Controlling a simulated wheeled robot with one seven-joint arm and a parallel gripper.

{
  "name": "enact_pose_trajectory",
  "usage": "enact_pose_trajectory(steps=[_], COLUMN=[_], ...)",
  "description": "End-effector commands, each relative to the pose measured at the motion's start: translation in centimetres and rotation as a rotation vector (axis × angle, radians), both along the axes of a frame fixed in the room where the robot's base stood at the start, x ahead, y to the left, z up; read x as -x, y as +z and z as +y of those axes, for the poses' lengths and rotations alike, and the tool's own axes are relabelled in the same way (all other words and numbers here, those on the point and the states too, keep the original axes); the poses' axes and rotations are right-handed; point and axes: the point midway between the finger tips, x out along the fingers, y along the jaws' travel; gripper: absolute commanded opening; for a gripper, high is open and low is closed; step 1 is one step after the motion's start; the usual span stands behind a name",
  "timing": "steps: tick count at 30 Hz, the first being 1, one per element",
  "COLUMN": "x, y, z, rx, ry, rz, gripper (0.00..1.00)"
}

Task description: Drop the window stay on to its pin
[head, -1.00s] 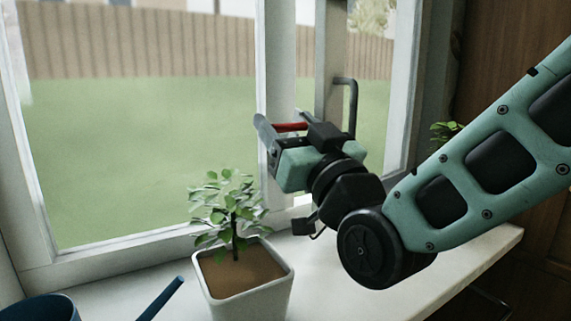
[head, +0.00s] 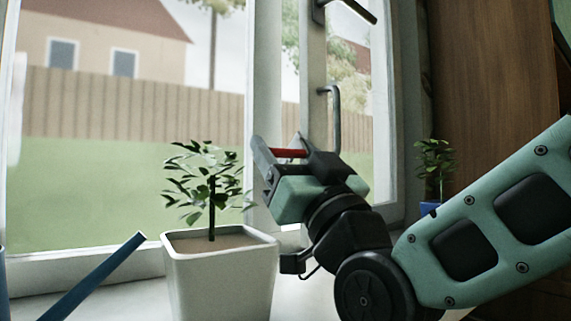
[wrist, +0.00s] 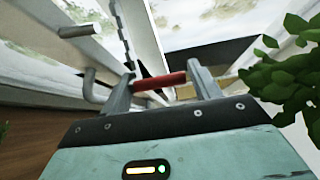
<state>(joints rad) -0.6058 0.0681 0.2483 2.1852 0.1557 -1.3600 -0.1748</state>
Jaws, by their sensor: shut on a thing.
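My gripper (head: 290,158) is shut on a red cylindrical grip (head: 289,153), which I take to be part of the window stay. In the wrist view the red grip (wrist: 160,82) lies crosswise between the two grey fingers (wrist: 161,90). Beyond it a thin dark notched bar (wrist: 122,35) runs away from the fingers; I cannot tell whether it joins the grip. My gripper is in front of the white window frame (head: 264,110), above the sill. I cannot make out the pin.
A bent grey bar (head: 336,105) rises just behind my gripper. A white pot with a leafy plant (head: 220,280) stands left, near it. A blue spout (head: 95,275) is further left. A blue-potted plant (head: 430,208) stands right, behind my arm. A dark handle (head: 350,10) is above.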

Motion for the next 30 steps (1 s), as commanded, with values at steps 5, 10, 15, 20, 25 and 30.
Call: enact_pose_trajectory(steps=[5, 10, 15, 20, 25, 30], x=[0.06, 0.07, 0.06, 0.05, 0.07, -0.11], y=[-0.76, -0.78, -0.8, -0.81, -0.67, -0.89], z=[-0.01, -0.02, 0.0, 0.0, -0.03, 0.0], rx=[0.006, 0.007, 0.008, 0.008, 0.006, 0.004], ry=[0.001, 0.001, 0.001, 0.001, 0.001, 0.0], rz=[0.007, 0.008, 0.009, 0.01, 0.007, 0.005], gripper=[0.21, 0.21, 0.21, 0.67, 0.67, 0.67])
